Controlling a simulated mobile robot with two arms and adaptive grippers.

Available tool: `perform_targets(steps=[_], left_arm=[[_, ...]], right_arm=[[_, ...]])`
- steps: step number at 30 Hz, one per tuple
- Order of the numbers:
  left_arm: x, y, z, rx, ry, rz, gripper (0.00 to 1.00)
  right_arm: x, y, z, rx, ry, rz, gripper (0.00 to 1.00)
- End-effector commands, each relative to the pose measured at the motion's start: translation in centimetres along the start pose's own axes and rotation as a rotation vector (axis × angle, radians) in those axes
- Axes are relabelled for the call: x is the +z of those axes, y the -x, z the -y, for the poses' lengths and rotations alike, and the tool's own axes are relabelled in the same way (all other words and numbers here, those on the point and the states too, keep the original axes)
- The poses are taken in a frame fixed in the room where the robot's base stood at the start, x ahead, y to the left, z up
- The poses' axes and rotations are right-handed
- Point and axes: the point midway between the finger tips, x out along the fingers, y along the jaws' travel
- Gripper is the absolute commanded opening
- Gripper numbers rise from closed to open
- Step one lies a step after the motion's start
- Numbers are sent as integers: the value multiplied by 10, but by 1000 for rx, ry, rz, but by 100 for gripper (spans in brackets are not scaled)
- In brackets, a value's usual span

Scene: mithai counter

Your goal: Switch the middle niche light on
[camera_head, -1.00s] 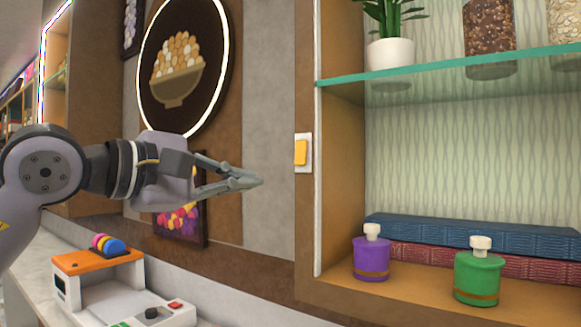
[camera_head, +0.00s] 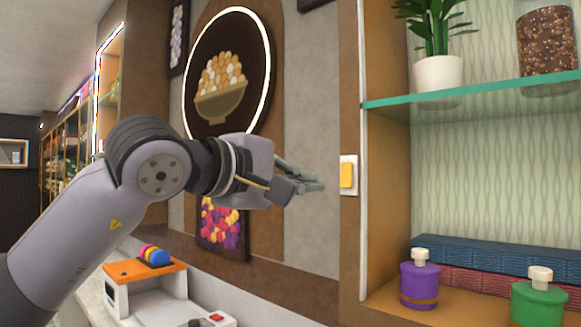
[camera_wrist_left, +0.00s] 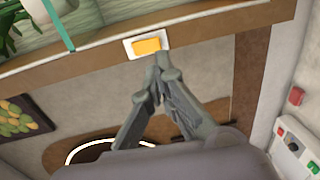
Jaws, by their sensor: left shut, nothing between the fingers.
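The light switch is a yellow rocker (camera_head: 347,175) on a white plate, on the wooden side edge of the niche (camera_head: 376,240) in the head view. It also shows in the left wrist view (camera_wrist_left: 147,46), just beyond my fingertips. My left gripper (camera_head: 318,184) is shut and empty, its fingertips pointing at the switch from the left. In the left wrist view the fingertips (camera_wrist_left: 162,62) are close to the plate's lower edge; I cannot tell whether they touch it. The niche interior looks evenly lit. My right gripper is not in view.
The niche has a glass shelf (camera_head: 470,98) with a potted plant (camera_head: 438,72) and a jar (camera_head: 547,45). A scale-like machine (camera_head: 150,290) stands on the counter at lower left.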

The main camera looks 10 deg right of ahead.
Motion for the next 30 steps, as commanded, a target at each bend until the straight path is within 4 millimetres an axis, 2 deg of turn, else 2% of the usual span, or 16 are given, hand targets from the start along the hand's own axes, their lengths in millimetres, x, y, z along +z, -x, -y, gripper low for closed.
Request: perform_targets(steps=[1,6,12,18,30], left_arm=[[1,-12,-5,-3,3,3,0],[1,-48,-4,-3,3,3,0],[1,-76,-4,-1,2,2,0],[0,-87,-1,0,0,1,0],[0,-90,2,-1,-1,0,0]], right_arm=[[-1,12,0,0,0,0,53],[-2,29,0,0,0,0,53],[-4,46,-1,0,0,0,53],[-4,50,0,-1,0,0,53],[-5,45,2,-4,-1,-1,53]])
